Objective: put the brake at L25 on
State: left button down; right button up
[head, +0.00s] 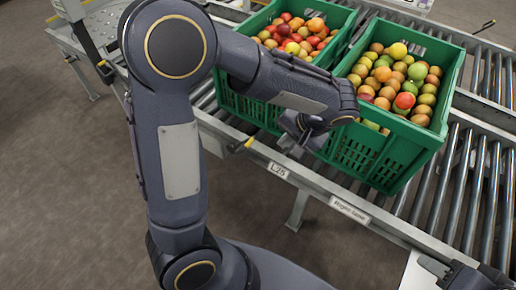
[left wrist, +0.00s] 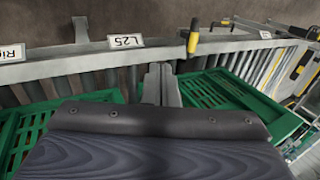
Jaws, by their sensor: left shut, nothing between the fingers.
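The L25 label (head: 278,170) is a white plate on the conveyor's front rail; it also shows in the left wrist view (left wrist: 125,41). Just left of it in the head view is a lever with a yellow grip (head: 240,147). In the left wrist view this yellow grip (left wrist: 193,42) stands at the rail, right of the label. My left gripper (head: 297,143) is shut and empty, over the rail edge beside the green crates. Its fingers (left wrist: 161,85) are apart from the lever in the wrist view. A dark part, seemingly my right gripper (head: 458,273), is cut off at the lower right.
Another lane label (head: 350,210) is further right on the rail. Another yellow-tipped lever (head: 104,66) is at the upper left. The floor in front is clear.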

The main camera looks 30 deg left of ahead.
pick_arm(q)
jog(key=a+f+b, duration=0.2)
jog(key=a+f, duration=0.6)
jog(key=shift+w+a, duration=0.2)
jog(key=shift+w, duration=0.1)
dwell(0.6)
